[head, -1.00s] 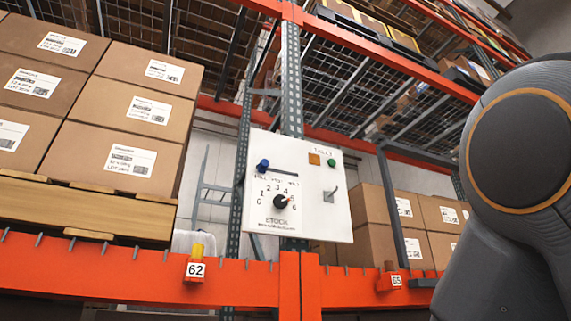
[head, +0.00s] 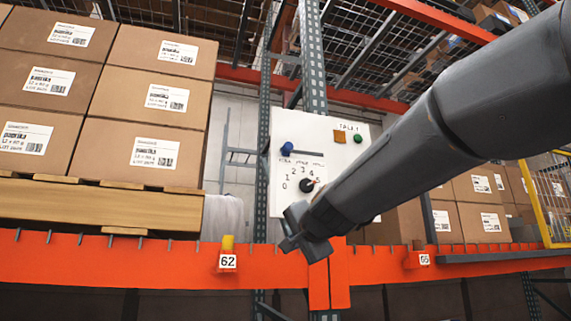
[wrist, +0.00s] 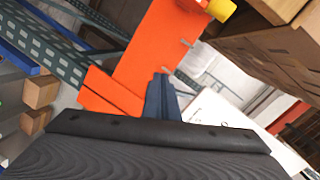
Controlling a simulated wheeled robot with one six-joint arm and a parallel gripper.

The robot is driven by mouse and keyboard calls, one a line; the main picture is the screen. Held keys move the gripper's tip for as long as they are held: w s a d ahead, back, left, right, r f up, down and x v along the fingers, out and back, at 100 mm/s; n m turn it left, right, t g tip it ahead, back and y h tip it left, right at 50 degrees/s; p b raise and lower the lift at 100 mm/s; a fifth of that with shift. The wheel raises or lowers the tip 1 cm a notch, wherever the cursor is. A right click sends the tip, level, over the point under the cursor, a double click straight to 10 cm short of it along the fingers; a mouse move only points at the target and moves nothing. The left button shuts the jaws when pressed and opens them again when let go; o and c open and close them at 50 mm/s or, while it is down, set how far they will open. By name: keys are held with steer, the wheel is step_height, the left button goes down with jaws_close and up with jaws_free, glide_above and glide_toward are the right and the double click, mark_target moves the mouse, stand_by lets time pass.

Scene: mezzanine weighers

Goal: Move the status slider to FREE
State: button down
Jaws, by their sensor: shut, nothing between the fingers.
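The white control panel (head: 283,205) hangs on the rack upright. The status slider is a blue knob (head: 288,147) at the left end of a dark slot (head: 312,153); the small lettering under it is hard to read. My gripper (head: 292,246) is shut and empty, below the slider and in front of the panel's lower edge. My arm covers the panel's lower right. In the wrist view the shut fingers (wrist: 160,84) point at the orange beam, with part of the white panel (wrist: 217,106) to their right; the slider does not show there.
The panel also has a black dial (head: 307,186), an orange square (head: 340,136) and a green button (head: 358,139). An orange beam (head: 165,257) with a yellow-topped tag 62 (head: 228,261) runs below. Stacked boxes (head: 150,95) stand left.

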step_height(320, 180, up, 14)
steer(key=s+a+m+t+p, duration=0.1)
steer(key=s+m+t+p, duration=0.1)
steer(key=m+t+y+p, duration=0.1)
steer(key=m+t+p, duration=0.1)
steer(key=m+t, duration=0.15)
glide_toward(287, 149)
steer(key=s+a+r, duration=0.4)
steer(key=w+a, duration=0.2)
steer(key=w, duration=0.6)
steer(key=shift+w+a, duration=0.15)
steer(key=shift+w, duration=0.3)
steer(key=shift+w+a+p, duration=0.1)
steer(key=shift+w+p, duration=0.2)
steer(key=shift+w, duration=0.05)
steer(key=shift+w+r, duration=0.1)
steer(key=shift+w+a, duration=0.15)
steer(key=shift+w, duration=0.3)
steer(key=shift+w+a, duration=0.1)
steer(key=shift+w, duration=0.1)
steer(key=shift+w+a+p, duration=0.1)
steer(key=shift+w+p, duration=0.2)
